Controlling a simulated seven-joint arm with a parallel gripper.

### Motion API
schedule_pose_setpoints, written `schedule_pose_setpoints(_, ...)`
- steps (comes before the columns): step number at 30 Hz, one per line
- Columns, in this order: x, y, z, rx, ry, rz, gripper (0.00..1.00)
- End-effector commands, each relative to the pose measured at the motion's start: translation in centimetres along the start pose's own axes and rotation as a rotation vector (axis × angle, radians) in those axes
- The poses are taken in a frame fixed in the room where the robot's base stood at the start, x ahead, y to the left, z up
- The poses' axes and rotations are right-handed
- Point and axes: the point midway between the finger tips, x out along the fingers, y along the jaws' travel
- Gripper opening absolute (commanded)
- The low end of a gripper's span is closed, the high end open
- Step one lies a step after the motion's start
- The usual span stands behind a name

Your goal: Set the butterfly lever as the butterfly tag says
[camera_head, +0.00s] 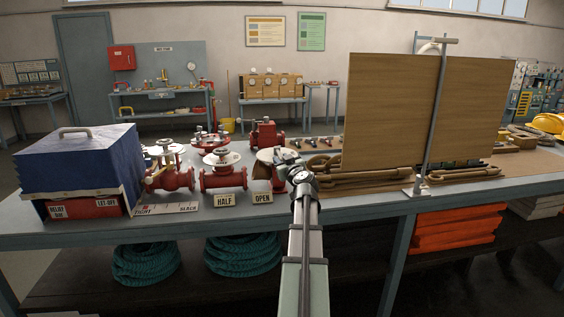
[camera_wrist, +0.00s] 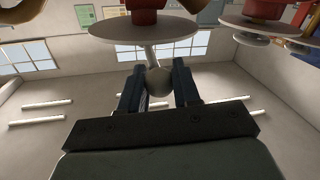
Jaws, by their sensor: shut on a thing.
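My gripper (camera_head: 284,158) is at the rightmost front red valve (camera_head: 264,178), beside its pale round plate (camera_head: 268,154). In the wrist view, the two dark fingers of my gripper (camera_wrist: 158,84) are shut on a grey ball-ended lever (camera_wrist: 151,56), which runs to a pale disc (camera_wrist: 143,29) on a red body. An "OPEN" tag (camera_head: 262,197) stands in front of this valve. A "HALF" tag (camera_head: 225,200) stands before the red valve (camera_head: 222,176) to its left. Neither tag shows a readable valve name. My gripper hides the lever in the head view.
A blue box (camera_head: 78,160) stands at the left of the bench, near another red valve (camera_head: 169,172) and a "TIGHT/SLACK" scale (camera_head: 168,208). More red valves stand behind. A tall wooden board (camera_head: 400,110) on a metal stand (camera_head: 438,120) rises close on the right.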

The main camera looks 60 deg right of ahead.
Motion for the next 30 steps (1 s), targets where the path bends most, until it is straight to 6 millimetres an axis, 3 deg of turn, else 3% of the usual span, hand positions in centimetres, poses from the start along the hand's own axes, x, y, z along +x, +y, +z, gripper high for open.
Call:
schedule_pose_setpoints(13, 0.0, 0.6, 0.1, 0.001, 0.008, -0.039, 0.0)
schedule_pose_setpoints(30, 0.3, 5.1, 0.9, 0.001, 0.076, -0.381, 0.0)
